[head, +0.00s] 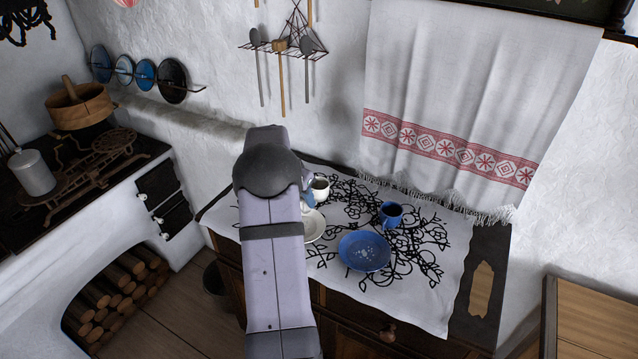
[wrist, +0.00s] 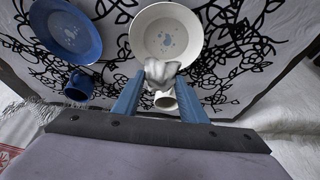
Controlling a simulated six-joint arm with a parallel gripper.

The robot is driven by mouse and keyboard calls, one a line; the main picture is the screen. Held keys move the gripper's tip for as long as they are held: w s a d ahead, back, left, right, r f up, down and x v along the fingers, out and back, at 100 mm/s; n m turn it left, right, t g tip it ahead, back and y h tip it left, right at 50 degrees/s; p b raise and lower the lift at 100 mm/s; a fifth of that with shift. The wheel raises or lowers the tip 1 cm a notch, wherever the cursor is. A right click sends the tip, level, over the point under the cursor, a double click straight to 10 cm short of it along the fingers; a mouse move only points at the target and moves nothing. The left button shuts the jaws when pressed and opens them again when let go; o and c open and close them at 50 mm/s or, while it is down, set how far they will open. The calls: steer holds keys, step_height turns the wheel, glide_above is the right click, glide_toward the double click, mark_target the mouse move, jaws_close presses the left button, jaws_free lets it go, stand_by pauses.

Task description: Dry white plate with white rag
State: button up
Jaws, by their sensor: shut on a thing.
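The white plate (wrist: 165,27) lies on the patterned cloth and has blue marks at its centre. In the head view the plate (head: 314,228) is partly hidden behind my arm. My gripper (wrist: 160,80) is shut on the white rag (wrist: 162,72), a small crumpled bundle between the fingertips. The rag overlaps the near rim of the plate in the wrist view; whether it touches the plate I cannot tell. In the head view my arm hides most of the gripper and the rag.
A blue plate (head: 364,251) and a blue mug (head: 391,214) stand right of the white plate. A white mug (head: 320,188) stands close behind it. A white towel (head: 460,80) with a red band hangs over the cabinet's back. The cloth's front right part is clear.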

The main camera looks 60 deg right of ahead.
steer(key=shift+w+a+f+b, duration=0.1)
steer(key=shift+a+f+b, duration=0.5)
steer(key=shift+f, duration=0.65)
steer(key=shift+w+a+f+b, duration=0.1)
steer(key=shift+a+f+b, duration=0.5)
steer(key=shift+f, duration=0.6)
steer(key=shift+w+a+f+b, duration=0.1)
steer(key=shift+a+f+b, duration=0.5)
steer(key=shift+f, duration=0.65)
steer(key=shift+d+f+b, duration=0.15)
steer(key=shift+f+b, duration=0.15)
steer(key=shift+f, duration=0.3)
steer(key=shift+d+r+p, duration=0.3)
steer(key=shift+d+p, duration=0.1)
steer(key=shift+p, duration=0.2)
steer(key=shift+c, duration=0.8)
steer(key=d+p, duration=0.2)
steer(key=d, duration=0.1)
steer(key=shift+s+f, duration=0.1)
steer(key=shift+f, duration=0.05)
steer(key=shift+a+f, duration=0.2)
steer(key=shift+a, duration=0.05)
steer(key=a+b, duration=0.2)
steer(key=a, duration=0.1)
steer(key=shift+a+b, duration=0.1)
steer(key=shift+b, duration=0.2)
step_height(320, 180, up, 8)
steer(key=p, duration=0.4)
steer(key=shift+r, duration=0.2)
